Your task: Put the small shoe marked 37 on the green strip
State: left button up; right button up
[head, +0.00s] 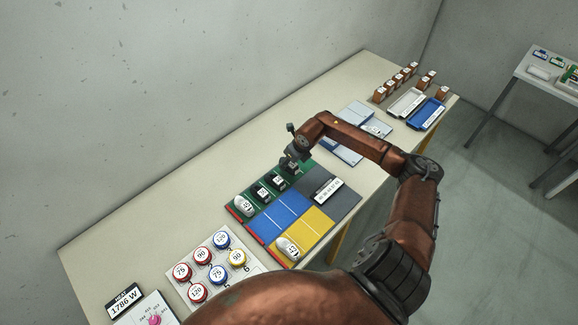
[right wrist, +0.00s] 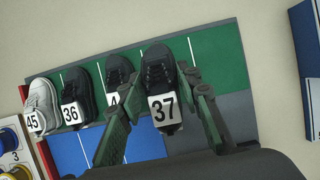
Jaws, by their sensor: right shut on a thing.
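The small black shoe marked 37 (right wrist: 158,70) is over the green strip (right wrist: 222,58) in the right wrist view, with its white tag facing me. My right gripper (right wrist: 162,95) is shut on it, one finger on each side. Whether the sole touches the strip cannot be told. In the head view my right gripper (head: 291,163) is at the far end of the row on the strip and mostly hides this shoe. My left gripper is not in view.
Left of it on the strip stand a black shoe (right wrist: 117,72) with a partly hidden tag, a black shoe marked 36 (right wrist: 75,88) and a white shoe marked 45 (right wrist: 40,100). Another white shoe (head: 287,246) is on the yellow area. The strip's right end is clear.

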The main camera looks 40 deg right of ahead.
jog(key=shift+w+d+f, duration=0.3)
jog(key=shift+w+f, duration=0.05)
jog(key=shift+f, duration=0.25)
jog(key=shift+w+d+f, duration=0.25)
jog(key=shift+w+f, duration=0.05)
jog(key=shift+f, duration=0.3)
jog(key=shift+f+p, duration=0.3)
jog(key=shift+f, duration=1.05)
jog(key=shift+f, duration=0.1)
jog(key=o, duration=1.2)
jog(key=shift+c, duration=0.2)
jog(key=v, duration=1.2)
jog(key=shift+b, duration=0.35)
